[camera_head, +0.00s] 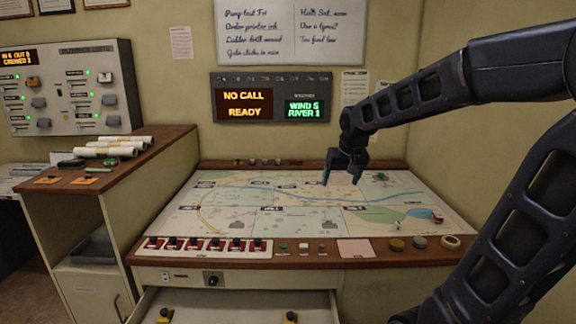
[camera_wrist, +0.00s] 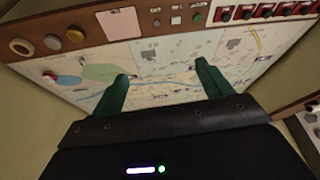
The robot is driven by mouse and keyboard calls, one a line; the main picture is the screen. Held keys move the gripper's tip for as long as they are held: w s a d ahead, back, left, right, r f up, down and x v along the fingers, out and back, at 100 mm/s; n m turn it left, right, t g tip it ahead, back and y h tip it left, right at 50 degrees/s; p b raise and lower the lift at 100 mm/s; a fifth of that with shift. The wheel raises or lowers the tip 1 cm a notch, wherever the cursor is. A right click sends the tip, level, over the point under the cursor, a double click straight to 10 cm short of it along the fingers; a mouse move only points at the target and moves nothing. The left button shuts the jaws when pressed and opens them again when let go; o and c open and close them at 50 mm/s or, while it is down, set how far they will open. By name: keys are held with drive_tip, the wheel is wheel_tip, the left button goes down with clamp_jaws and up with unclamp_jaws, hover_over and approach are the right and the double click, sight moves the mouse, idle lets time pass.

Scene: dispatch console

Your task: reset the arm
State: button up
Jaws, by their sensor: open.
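My gripper (camera_head: 341,180) hangs above the right half of the map table (camera_head: 290,205), its fingers pointing down. It is open, with nothing between the fingers. In the wrist view my gripper (camera_wrist: 162,88) shows two green fingers spread apart over the map. My dark arm reaches in from the right side of the head view and bends down at the wrist. I cannot tell the exact height of the fingertips above the map.
A row of red switches (camera_head: 206,245) lines the table's front edge, with round knobs (camera_head: 420,242) to the right. A small red and white piece (camera_head: 437,218) sits on the map's right. Below, a drawer (camera_head: 235,304) stands open. Paper rolls (camera_head: 112,147) lie on the left cabinet.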

drive_tip(key=s+d, duration=0.6)
drive_tip(key=s, duration=0.2)
drive_tip(key=s+d+m+h, duration=0.1)
drive_tip(key=s+d, duration=0.4)
drive_tip(key=s, duration=0.3)
drive_tip(key=shift+s+d+f+m, duration=0.2)
drive_tip(key=shift+d+f+m, duration=0.1)
drive_tip(key=shift+d+f, duration=0.15)
drive_tip(key=shift+a, duration=0.1)
